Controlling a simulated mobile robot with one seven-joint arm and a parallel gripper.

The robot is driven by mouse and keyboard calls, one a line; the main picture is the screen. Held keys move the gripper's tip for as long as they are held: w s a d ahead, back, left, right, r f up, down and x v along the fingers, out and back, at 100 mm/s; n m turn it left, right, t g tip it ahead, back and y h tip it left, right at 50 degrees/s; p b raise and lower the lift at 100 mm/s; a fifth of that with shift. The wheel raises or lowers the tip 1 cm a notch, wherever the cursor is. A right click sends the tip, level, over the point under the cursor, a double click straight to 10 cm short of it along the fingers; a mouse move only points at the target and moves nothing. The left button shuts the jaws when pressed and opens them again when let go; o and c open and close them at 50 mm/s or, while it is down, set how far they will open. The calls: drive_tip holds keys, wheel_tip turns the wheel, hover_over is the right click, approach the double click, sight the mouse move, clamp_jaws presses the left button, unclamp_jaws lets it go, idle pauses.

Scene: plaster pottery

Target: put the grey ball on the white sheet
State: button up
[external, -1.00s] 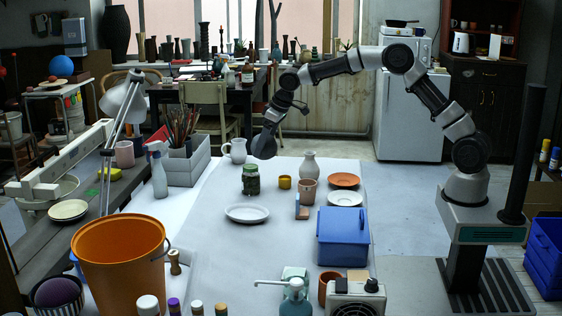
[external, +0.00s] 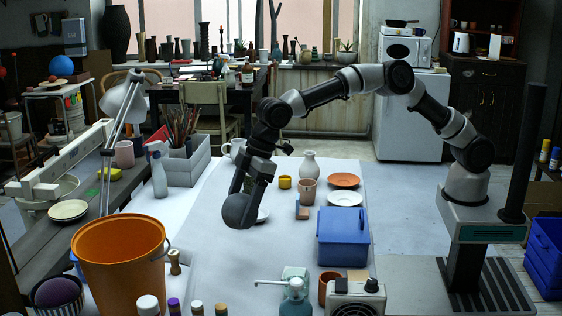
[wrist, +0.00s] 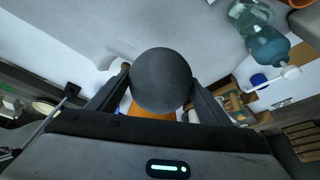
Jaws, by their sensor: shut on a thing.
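The grey ball (external: 239,211) is dark and round, held between the two fingers of my gripper (external: 251,190). In the external view it hangs at the lower end of the gripper, over the left-middle part of the table. In the wrist view the ball (wrist: 160,80) sits between both fingertips. The white sheet (external: 270,265) lies over the table, with slight folds near its left edge, and it also shows in the wrist view (wrist: 60,45). The ball appears to be above the sheet; the exact gap cannot be told.
A white plate (external: 263,215) is mostly hidden behind the ball. An orange bucket (external: 118,265) stands at front left. The sheet between bucket and blue box is largely clear.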

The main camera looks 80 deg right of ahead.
drive_tip(key=s+a+n, duration=0.2)
drive_tip(key=s+a, duration=0.3)
drive_tip(key=a, duration=0.5)
drive_tip(key=shift+y, duration=0.4)
drive_tip(key=f, duration=0.5)
drive_tip(key=f+b, duration=0.1)
drive_tip(key=f, duration=0.8)
drive_tip(key=shift+w+a+f, duration=0.15)
drive_tip(key=shift+a+f, duration=0.1)
drive_tip(key=shift+f, duration=0.15)
drive_tip(key=shift+b, duration=0.3)
drive_tip(key=shift+f, duration=0.2)
drive_tip(key=o, duration=1.8)
drive_tip(key=shift+o, duration=0.2)
